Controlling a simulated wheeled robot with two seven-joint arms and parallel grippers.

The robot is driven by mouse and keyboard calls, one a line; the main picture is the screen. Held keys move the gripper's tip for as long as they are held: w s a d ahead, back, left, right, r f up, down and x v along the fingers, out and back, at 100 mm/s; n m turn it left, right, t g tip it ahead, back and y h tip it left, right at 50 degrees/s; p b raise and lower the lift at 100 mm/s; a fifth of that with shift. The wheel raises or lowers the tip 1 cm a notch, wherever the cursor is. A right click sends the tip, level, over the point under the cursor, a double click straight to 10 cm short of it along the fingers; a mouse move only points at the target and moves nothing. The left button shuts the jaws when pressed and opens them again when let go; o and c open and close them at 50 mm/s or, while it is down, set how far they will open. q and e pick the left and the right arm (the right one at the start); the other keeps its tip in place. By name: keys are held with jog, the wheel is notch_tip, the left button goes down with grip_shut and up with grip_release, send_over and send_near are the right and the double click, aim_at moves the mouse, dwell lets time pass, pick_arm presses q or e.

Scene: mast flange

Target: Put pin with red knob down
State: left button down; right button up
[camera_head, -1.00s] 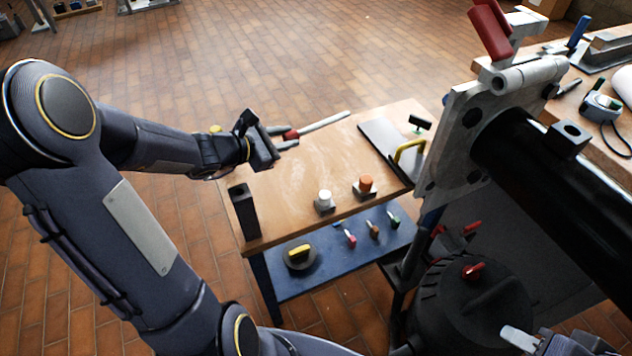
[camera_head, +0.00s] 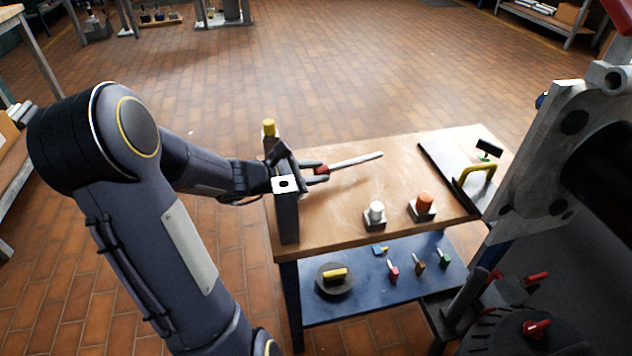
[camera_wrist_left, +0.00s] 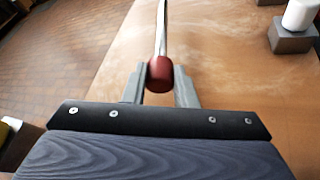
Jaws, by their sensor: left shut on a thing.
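The pin with the red knob has a long pale shaft (camera_head: 357,160) and a red knob (camera_head: 321,169). My left gripper (camera_head: 318,173) is shut on it at the knob end, over the left part of the wooden table (camera_head: 330,215). The shaft points right and slightly away in the head view. In the left wrist view the red knob (camera_wrist_left: 160,74) sits between the two grey fingers (camera_wrist_left: 158,88), with the shaft (camera_wrist_left: 161,30) pointing away. I cannot tell whether the pin touches the tabletop. My right gripper is out of view.
A dark upright block (camera_head: 287,215) and a yellow-capped post (camera_head: 269,128) stand at the table's left edge, close to my gripper. A dark plate with a yellow handle (camera_head: 478,170) lies right. The middle is clear.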

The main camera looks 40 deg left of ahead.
aim_at(314, 188)
pick_arm(q)
notch_tip(314, 188, down, 2)
jog(key=shift+f, duration=0.1)
jog(key=shift+s+f+b, duration=0.2)
jog(key=shift+f+b, duration=0.4)
jog(key=shift+b, duration=0.3)
jog(key=c, duration=1.2)
grip_release()
jog(key=shift+f, duration=0.15)
jog(key=shift+o, duration=0.2)
jog(key=shift+r+p, duration=0.6)
jog(key=shift+p, duration=0.1)
jog(key=shift+s+a+r, duration=0.15)
jog(key=shift+s+r, duration=0.05)
jog(key=shift+s, duration=0.05)
jog(key=p+v, duration=0.3)
jog(key=v, duration=0.8)
jog(key=shift+s+r, duration=0.1)
jog(key=shift+r, duration=0.05)
